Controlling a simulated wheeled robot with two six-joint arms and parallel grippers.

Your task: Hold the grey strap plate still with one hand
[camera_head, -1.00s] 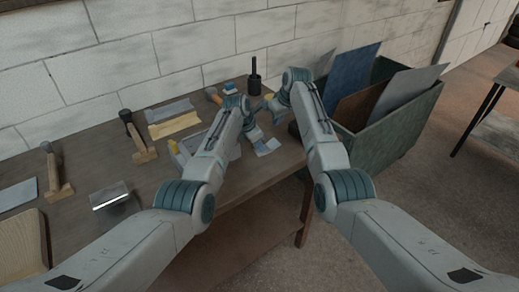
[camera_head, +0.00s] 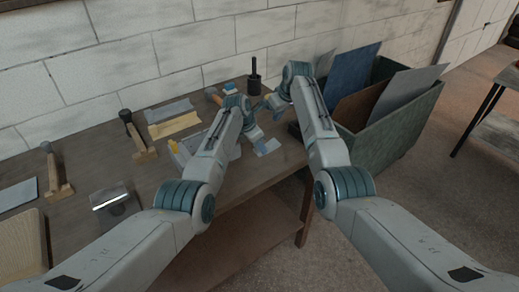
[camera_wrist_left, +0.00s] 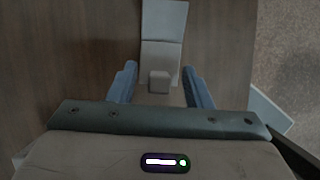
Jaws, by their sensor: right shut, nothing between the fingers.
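The grey strap plate (camera_head: 267,147) lies near the front right edge of the bench. In the left wrist view the pale plate (camera_wrist_left: 163,25) runs away from me, with a crease across it and a small pale block (camera_wrist_left: 159,82) at its near end. My left gripper (camera_head: 258,143) is over the near end of the plate. Its blue fingers (camera_wrist_left: 161,84) are open, one on each side of the small block, with gaps visible. My right gripper (camera_head: 264,103) is shut and empty, farther back above the bench. Its fingertips are small and hard to make out.
A green crate (camera_head: 405,125) with upright panels stands right of the bench. My left arm covers part of a grey object near the middle.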

